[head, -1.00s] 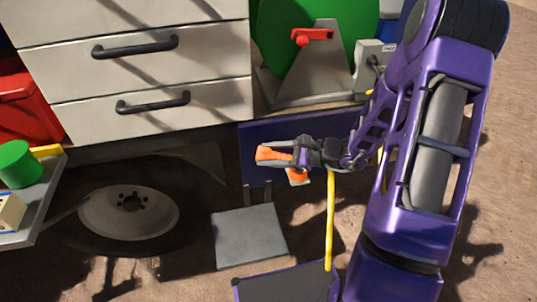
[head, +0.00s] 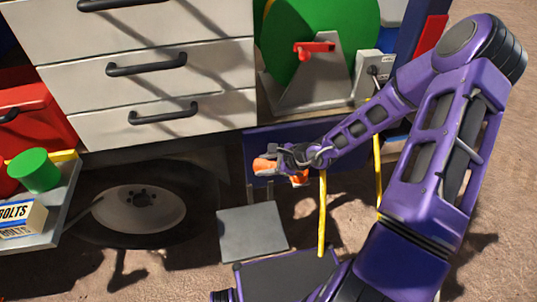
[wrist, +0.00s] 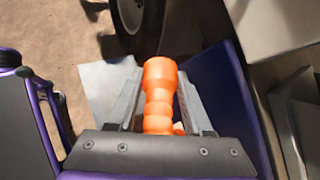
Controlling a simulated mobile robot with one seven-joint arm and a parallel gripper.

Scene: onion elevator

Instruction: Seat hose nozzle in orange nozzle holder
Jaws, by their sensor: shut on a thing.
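My gripper (head: 285,160) is shut on the orange hose nozzle (head: 264,165), in front of the blue panel under the truck's rear. In the wrist view the nozzle (wrist: 160,90) lies between the two fingers, its wide end pointing away from the gripper. I cannot make out the orange nozzle holder for certain in either view.
A grey step plate (head: 252,232) is below the gripper. White drawers (head: 150,65), a green reel (head: 320,50) with a red crank, and a wheel (head: 135,205) are nearby. A side tray (head: 50,225) holds a green cylinder and a bolts box.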

